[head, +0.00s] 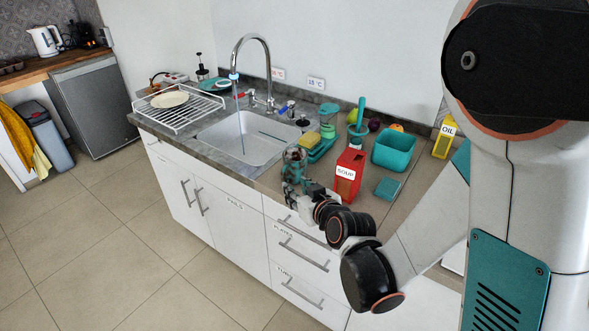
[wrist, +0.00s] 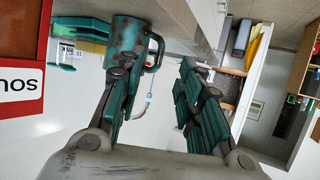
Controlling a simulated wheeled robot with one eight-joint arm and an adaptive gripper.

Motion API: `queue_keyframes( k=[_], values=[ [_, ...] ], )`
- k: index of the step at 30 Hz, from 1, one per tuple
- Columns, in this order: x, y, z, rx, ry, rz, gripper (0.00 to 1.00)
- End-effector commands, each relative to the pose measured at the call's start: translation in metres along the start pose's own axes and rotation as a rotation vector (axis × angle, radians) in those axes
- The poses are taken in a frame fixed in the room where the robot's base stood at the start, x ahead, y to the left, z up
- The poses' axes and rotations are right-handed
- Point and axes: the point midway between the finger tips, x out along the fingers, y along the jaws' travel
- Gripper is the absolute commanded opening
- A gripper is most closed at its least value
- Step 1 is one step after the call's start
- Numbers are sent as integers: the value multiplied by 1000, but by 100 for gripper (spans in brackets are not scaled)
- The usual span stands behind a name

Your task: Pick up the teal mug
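The teal mug (head: 295,157), with worn, rust-brown patches, stands on the counter's front part, left of the red soup box, in the head view. In the wrist view the mug (wrist: 127,38) is at the upper left, with its handle toward the right. My gripper (wrist: 158,66) is open, its two teal fingers spread. The mug's handle lies in the gap between the fingertips, and the left finger overlaps the mug's lower edge. I cannot tell whether it touches. In the head view my gripper (head: 293,186) is just in front of the mug and partly blends with it.
The red soup box (head: 348,174) stands close to the right of my gripper; it fills the left edge of the wrist view (wrist: 22,75). A yellow sponge (head: 308,139), a teal bin (head: 394,150) and a small teal box (head: 387,188) are nearby. The sink (head: 245,140) is left.

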Motion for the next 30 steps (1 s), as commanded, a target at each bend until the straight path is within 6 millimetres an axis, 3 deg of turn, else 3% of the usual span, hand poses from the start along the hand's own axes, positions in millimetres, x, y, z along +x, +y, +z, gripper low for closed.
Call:
queue_keyframes(
  k=[3, 14, 22, 30],
  values=[
    [19, 0, 1, 1, 0, -1, 34],
    [43, -1, 0, 1, 0, -1, 34],
    [80, -2, -1, 1, 0, 0, 34],
    [85, -2, -3, 1, 0, 0, 34]
  ],
)
